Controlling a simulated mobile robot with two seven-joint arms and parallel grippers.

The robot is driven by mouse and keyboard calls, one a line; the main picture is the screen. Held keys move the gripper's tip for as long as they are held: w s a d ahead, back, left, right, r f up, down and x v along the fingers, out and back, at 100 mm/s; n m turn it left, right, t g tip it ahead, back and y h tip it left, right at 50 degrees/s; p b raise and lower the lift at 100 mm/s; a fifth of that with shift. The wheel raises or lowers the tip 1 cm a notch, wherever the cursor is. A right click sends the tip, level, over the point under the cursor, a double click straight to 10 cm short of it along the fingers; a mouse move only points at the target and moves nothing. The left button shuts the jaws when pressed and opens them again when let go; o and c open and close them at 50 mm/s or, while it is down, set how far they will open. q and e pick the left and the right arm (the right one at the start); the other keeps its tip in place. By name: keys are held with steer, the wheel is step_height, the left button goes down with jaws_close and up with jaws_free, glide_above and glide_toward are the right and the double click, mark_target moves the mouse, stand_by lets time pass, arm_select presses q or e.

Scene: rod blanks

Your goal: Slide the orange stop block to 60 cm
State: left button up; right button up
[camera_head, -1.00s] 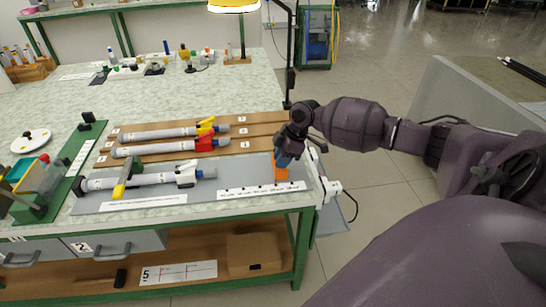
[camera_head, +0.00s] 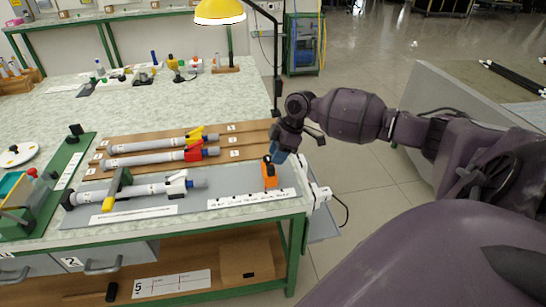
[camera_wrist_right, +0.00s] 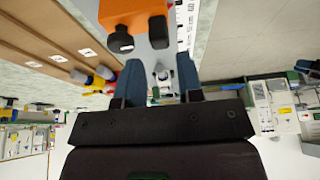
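The orange stop block (camera_head: 270,182), with a black knob (camera_head: 267,160) on top, sits near the right end of the grey bench fixture (camera_head: 225,187), behind a white marked scale strip (camera_head: 252,199). My right gripper (camera_head: 279,156) is just above and behind the block. In the right wrist view, its two blue fingers (camera_wrist_right: 160,72) stand apart with nothing between them. The orange block (camera_wrist_right: 128,12) and its knob (camera_wrist_right: 123,42) lie beyond the fingertips, apart from them. My left gripper is not in view.
A white rod assembly (camera_head: 140,190) lies on the fixture's left part, under a green and yellow piece (camera_head: 115,188). Two more rods, with yellow (camera_head: 196,133) and red (camera_head: 194,154) parts, lie on brown boards behind. A yellow lamp (camera_head: 219,12) hangs above the bench.

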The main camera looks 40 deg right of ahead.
steer(key=shift+p+v, duration=0.3)
steer(key=shift+v, duration=2.4)
